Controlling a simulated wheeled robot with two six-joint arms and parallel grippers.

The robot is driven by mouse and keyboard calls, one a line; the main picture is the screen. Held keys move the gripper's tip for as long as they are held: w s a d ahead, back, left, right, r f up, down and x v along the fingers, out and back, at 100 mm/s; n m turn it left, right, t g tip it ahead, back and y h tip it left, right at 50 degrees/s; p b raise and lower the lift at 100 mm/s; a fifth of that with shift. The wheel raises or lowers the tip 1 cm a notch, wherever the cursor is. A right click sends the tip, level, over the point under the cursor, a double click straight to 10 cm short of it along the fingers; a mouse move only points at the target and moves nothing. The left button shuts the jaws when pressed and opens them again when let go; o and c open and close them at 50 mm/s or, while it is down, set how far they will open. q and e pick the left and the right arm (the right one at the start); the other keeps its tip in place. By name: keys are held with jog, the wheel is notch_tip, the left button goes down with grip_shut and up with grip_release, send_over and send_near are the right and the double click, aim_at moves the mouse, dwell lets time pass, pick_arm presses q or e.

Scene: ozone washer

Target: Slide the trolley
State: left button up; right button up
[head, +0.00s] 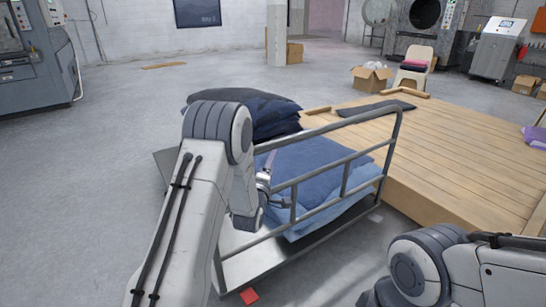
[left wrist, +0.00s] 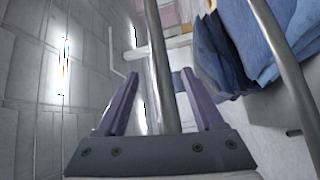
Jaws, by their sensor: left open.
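The trolley (head: 240,262) is a flat metal platform with a tubular rail handle (head: 345,127) standing along its near side. It carries folded blue denim (head: 315,160) and a pile of dark cloth (head: 245,108). My left gripper (head: 273,185) is at the left part of the rail, partly hidden by my own arm. In the left wrist view, its purple fingers (left wrist: 162,80) are spread apart, with a grey rail bar (left wrist: 163,60) running between them. I cannot tell whether they touch it. My right arm shows at the lower right, but its gripper does not show.
A low wooden platform (head: 470,160) stands close along the trolley's right side. A small red piece (head: 249,296) lies on the floor by the trolley's near edge. A chair (head: 414,68) and a cardboard box (head: 371,78) stand behind.

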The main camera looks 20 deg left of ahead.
aim_at(272, 146)
pick_arm(q)
jog(key=shift+n+t+y, duration=0.4)
jog(key=shift+n, duration=0.2)
jog(key=w+a, duration=0.1)
jog(key=w, duration=0.2)
jog(key=w+a, duration=0.1)
jog(key=w, duration=0.2)
jog(key=w+a+r, duration=0.1)
jog(key=w, duration=0.3)
grip_shut()
jog(key=shift+f, duration=0.1)
dwell(0.8)
